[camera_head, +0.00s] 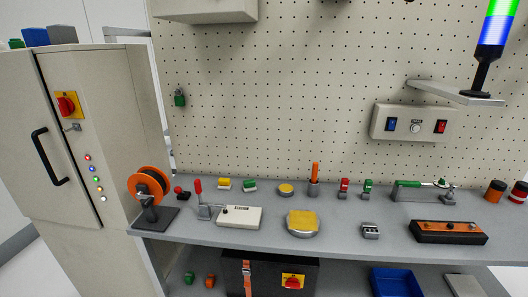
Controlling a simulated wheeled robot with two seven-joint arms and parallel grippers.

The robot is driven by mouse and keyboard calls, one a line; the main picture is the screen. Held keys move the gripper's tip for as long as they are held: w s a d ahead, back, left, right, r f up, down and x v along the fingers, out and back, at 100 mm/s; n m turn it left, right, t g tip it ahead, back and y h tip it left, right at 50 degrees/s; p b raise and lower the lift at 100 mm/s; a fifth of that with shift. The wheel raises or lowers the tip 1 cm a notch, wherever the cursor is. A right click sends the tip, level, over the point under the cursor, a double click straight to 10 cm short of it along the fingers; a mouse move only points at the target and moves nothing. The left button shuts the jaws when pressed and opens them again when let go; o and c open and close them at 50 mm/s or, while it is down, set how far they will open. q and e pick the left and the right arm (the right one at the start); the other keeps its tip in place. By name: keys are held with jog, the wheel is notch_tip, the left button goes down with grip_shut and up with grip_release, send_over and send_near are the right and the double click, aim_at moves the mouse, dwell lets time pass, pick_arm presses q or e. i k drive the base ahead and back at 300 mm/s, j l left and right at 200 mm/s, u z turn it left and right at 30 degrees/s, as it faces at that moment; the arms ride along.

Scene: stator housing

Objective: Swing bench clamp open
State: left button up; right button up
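Two clamp-like devices stand on the grey bench (330,240), and I cannot tell for sure which one is the bench clamp. The green-handled clamp (424,189) is at the right rear of the bench, with its handle lying roughly level. The red-handled device (199,196) is at the left, beside a white box, with its red handle standing upright. Neither of my grippers is in view, and nothing touches either device.
A cabinet (75,130) with a black handle stands left. An orange reel (149,184) is at the bench's left end. A black and orange block (449,232) lies in front of the green-handled clamp. Small parts line the bench's rear. A blue bin (395,280) sits below.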

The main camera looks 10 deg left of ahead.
aim_at(197, 183)
jog(key=j+z, duration=0.1)
jog(key=j, duration=0.45)
jog(key=k+j, duration=0.1)
jog(key=j, duration=0.45)
jog(key=j+z, duration=0.15)
jog(key=j, duration=0.35)
jog(key=k+j, duration=0.15)
jog(key=j, duration=0.4)
jog(key=k+j+z, duration=0.15)
jog(key=j, duration=0.4)
jog(key=i, duration=0.05)
